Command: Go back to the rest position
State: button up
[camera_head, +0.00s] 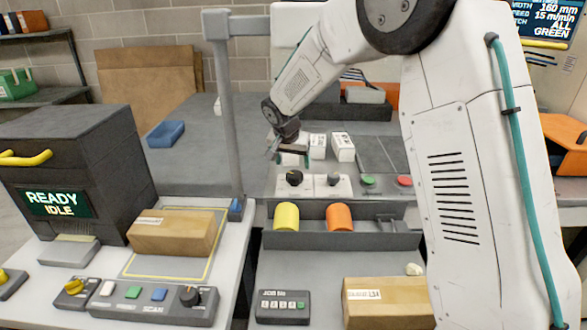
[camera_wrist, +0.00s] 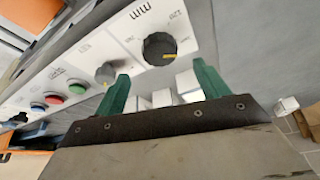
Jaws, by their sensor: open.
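My gripper (camera_head: 290,150) is at the end of my white arm, over the panel with knobs in the middle of the head view. In the wrist view its two green fingers (camera_wrist: 160,90) are spread apart with nothing between them. Beyond the fingers is the white control panel (camera_wrist: 85,62) with a large black knob (camera_wrist: 159,48), a smaller grey knob (camera_wrist: 106,73) and coloured buttons. In the head view the black knob (camera_head: 294,177) is just below my gripper. I cannot tell whether a finger touches the panel.
A grey post (camera_head: 228,110) rises left of my gripper. A tray holds a yellow cylinder (camera_head: 286,217) and an orange cylinder (camera_head: 339,217). Cardboard boxes lie at the left (camera_head: 172,233) and front right (camera_head: 388,303). A dark machine (camera_head: 75,165) reads READY IDLE. A blue bin (camera_head: 166,134) lies behind.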

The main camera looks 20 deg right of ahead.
jog(key=shift+s+a+r, duration=0.15)
jog(key=shift+s+r, duration=0.1)
jog(key=shift+r, duration=0.4)
jog(key=s+d+r+n+y, duration=0.1)
jog(key=s+r+n, duration=0.1)
jog(key=s, duration=1.3)
jog(key=s+d+r+n+g, duration=0.1)
jog(key=s+r, duration=0.4)
jog(key=s, duration=1)
jog(key=s+d+r+n+g+y, duration=0.1)
jog(key=s+d+r+n, duration=0.2)
jog(key=s, duration=1.3)
jog(key=shift+r+n+y, duration=0.3)
jog(key=shift+r, duration=0.3)
